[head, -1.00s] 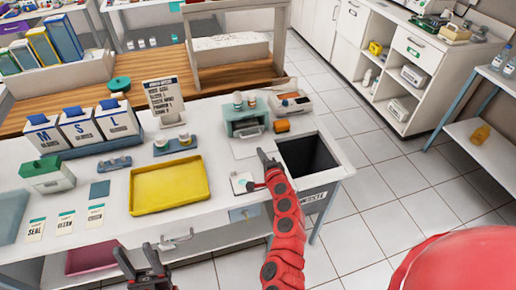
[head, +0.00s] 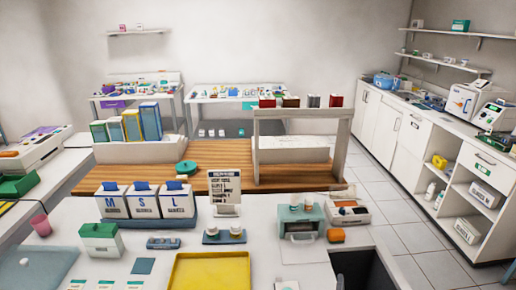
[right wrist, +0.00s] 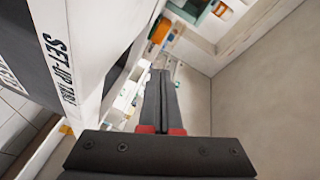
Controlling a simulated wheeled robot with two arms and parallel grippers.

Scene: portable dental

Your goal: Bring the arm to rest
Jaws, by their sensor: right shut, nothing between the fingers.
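My right gripper (right wrist: 160,75) shows in the right wrist view, its two dark fingers together with nothing between them. It points past a white panel (right wrist: 85,25) with dark lettering at the left of that view. In the head view, at most a small dark tip of it shows at the bottom edge, beside the dark bin opening (head: 362,272). The rest of my right arm is out of the head view. My left gripper is not in view.
A white bench (head: 265,258) holds a yellow tray (head: 210,272), a teal-topped box (head: 100,238), labelled M, S and L bins (head: 145,204) and a green-grey device (head: 301,220). A wooden counter (head: 220,180) lies behind. Tiled floor (head: 395,240) is free at the right, before white cabinets (head: 412,145).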

